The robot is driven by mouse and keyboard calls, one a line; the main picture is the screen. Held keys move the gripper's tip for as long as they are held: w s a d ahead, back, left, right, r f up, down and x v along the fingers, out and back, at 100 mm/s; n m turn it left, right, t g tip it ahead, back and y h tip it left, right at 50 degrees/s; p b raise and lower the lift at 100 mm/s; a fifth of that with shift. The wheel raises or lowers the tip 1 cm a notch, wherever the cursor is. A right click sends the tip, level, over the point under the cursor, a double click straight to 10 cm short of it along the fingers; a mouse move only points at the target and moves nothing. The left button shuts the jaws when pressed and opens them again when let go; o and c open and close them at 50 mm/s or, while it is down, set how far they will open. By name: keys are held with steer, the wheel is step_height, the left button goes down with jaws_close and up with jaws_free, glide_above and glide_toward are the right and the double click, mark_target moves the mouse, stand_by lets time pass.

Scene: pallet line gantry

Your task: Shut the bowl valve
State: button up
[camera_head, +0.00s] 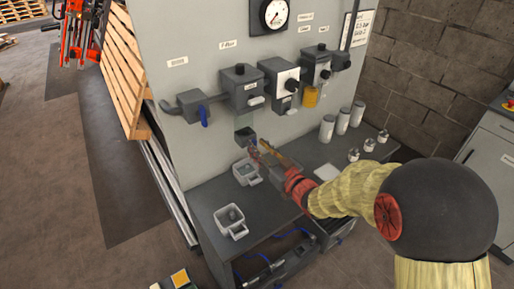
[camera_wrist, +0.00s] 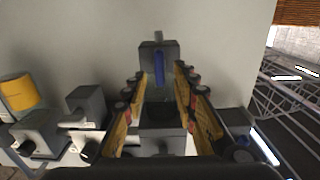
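The bowl valve is a small grey block (camera_wrist: 146,53) with a blue lever (camera_wrist: 159,67), near the top centre of the wrist view. The lever lies along the picture's vertical, in line with the stub above it. The dark bowl (camera_wrist: 160,112) adjoins the block. In the head view the bowl (camera_head: 243,135) hangs under the grey filter box (camera_head: 243,91), with a bit of blue lever (camera_head: 253,141) showing beside my gripper (camera_head: 259,148). My gripper (camera_wrist: 159,78) is open, with one finger on each side of the lever and visible gaps between. Nothing is held.
Another blue lever (camera_head: 203,116) hangs from the box left of the filter. Boxes with black knobs (camera_head: 291,86) and a yellow cup (camera_head: 311,97) are to the right. White containers (camera_head: 231,221), canisters (camera_head: 327,128) and small jars stand on the dark bench (camera_head: 205,198) below.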

steer(key=shift+w+a, duration=0.35)
steer(key=shift+w, duration=0.2)
steer(key=c, duration=0.3)
steer(key=c, duration=0.4)
jaws_close()
